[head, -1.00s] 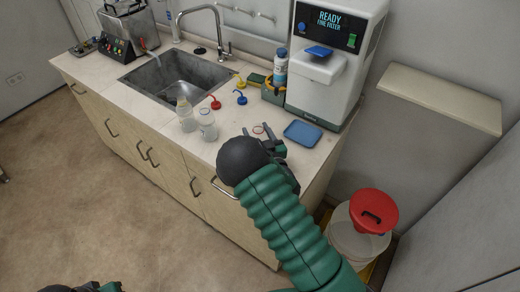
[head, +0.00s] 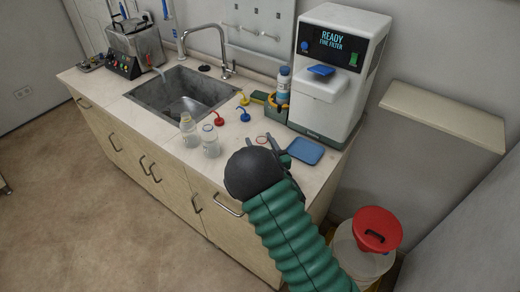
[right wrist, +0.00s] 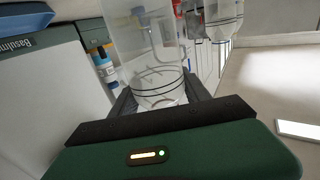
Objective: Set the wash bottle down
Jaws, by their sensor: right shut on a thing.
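My right gripper (head: 275,143) is over the front of the counter (head: 165,127), left of the blue tray. In the right wrist view, my right gripper (right wrist: 160,95) is shut on a clear bottle (right wrist: 158,62) with dark rings around its body. In the head view my own wrist mostly hides this bottle, so I cannot tell whether its base touches the counter. A thin red ring (head: 262,139) shows just beyond the wrist; I cannot tell whether it belongs to the bottle. Two other clear bottles (head: 189,130) (head: 210,141) stand upright to the left. My left gripper is out of view.
A blue tray (head: 305,151) lies to the right. The water purifier (head: 335,75) stands behind it, the sink (head: 182,92) at left. A red-lidded bin (head: 376,229) stands below right.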

